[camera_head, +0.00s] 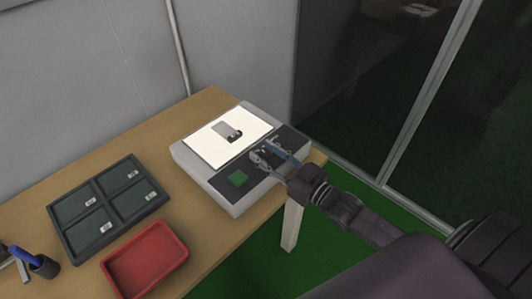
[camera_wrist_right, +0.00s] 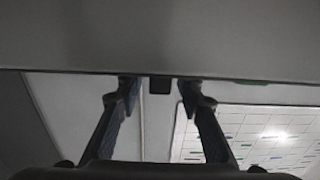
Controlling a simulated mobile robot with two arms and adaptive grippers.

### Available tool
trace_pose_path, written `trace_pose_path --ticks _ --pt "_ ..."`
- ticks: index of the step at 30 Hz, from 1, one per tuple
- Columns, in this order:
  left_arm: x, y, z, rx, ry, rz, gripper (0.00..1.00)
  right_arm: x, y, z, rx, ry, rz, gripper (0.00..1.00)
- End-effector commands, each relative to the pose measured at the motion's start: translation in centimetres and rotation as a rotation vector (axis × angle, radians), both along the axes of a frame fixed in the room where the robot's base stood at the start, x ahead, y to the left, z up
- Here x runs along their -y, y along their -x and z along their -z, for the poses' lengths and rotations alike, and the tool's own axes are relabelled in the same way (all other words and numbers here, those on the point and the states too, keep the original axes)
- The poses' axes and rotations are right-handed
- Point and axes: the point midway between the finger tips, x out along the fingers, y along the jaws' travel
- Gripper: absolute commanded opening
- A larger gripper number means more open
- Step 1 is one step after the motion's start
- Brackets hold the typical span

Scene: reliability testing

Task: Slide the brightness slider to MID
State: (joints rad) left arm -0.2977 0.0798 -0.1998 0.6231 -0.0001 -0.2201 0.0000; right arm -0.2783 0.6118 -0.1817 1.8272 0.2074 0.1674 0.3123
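A grey light-box device (camera_head: 236,209) stands at the right end of the wooden table, with a bright white panel (camera_head: 215,144) and a dark control strip along its front. My right gripper (camera_head: 262,151) is over the right part of that strip, where it hides the brightness slider in the head view. In the right wrist view its fingers are apart, with a small dark block (camera_wrist_right: 160,86), apparently the slider knob, between them. A narrow gap shows on each side of the block. My left gripper is not identifiable in either view.
A green square button (camera_head: 238,178) lies left of my right gripper on the strip. A small grey piece with a dark part (camera_head: 226,130) rests on the lit panel.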

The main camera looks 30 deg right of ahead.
Motion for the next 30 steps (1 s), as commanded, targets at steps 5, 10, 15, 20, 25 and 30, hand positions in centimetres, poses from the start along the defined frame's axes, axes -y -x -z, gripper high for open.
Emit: trace_pose_path --ticks 5,10,15,20,25,30 --pt "0.1 0.0 0.0 0.001 0.001 0.000 0.22 0.0 0.0 0.0 0.000 0.000 0.000 0.27" --pt "0.1 0.0 0.0 0.000 0.001 0.000 0.22 0.0 0.0 0.0 0.000 0.000 0.000 0.08" --pt "0.0 0.1 0.0 -0.002 0.001 0.000 0.22 0.0 0.0 0.0 0.000 0.000 0.000 0.00" --pt "0.0 0.3 0.0 -0.004 0.000 0.000 0.22 0.0 0.0 0.0 0.000 0.001 0.000 0.00" --pt "0.0 0.4 0.1 -0.005 0.000 0.000 0.22 0.8 -0.3 0.1 -0.001 0.004 0.000 0.00" --pt "0.0 0.4 0.4 -0.006 0.000 0.000 0.22 3.3 -1.2 0.1 -0.001 0.007 0.001 0.00"
